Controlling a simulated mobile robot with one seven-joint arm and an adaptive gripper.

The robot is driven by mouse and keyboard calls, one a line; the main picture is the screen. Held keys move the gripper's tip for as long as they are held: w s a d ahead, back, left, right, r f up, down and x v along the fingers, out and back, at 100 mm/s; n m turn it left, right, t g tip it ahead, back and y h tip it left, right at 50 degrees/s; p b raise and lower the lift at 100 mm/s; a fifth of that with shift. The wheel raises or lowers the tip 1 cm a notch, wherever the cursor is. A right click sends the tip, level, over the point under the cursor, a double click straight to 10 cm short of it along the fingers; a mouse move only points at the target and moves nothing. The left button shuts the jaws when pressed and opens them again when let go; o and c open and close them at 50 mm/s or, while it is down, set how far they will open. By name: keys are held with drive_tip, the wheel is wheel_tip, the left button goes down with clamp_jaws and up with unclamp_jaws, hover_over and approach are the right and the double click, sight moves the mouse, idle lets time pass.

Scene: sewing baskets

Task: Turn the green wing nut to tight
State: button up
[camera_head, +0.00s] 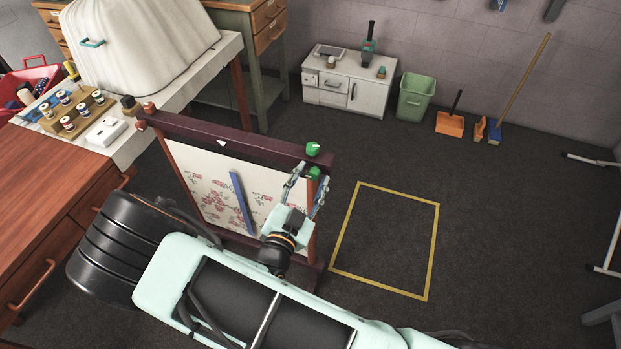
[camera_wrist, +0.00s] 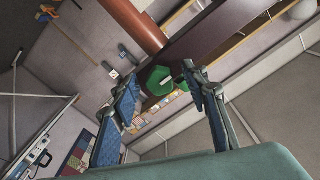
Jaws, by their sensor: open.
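The wooden embroidery frame (camera_head: 225,139) stands upright, with flowered cloth stretched in it. At the right end of its dark top bar, a green knob-like part (camera_head: 313,149) sits on top and a second green part (camera_head: 314,172) shows just below; I cannot tell for certain which is the wing nut. My gripper (camera_head: 310,177) is open at this corner, its fingers pointing up toward the lower green part. In the wrist view, a green piece (camera_wrist: 158,81) lies between the spread fingers of my gripper (camera_wrist: 158,60), with no clear contact. Its wings and turn are hard to make out.
A blue strip (camera_head: 241,203) lies against the cloth. A table with thread spools (camera_head: 67,123) and a white-covered shape (camera_head: 140,45) stands left. A yellow floor outline (camera_head: 434,250) lies right of the frame, with open floor around it.

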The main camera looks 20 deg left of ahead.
clamp_jaws()
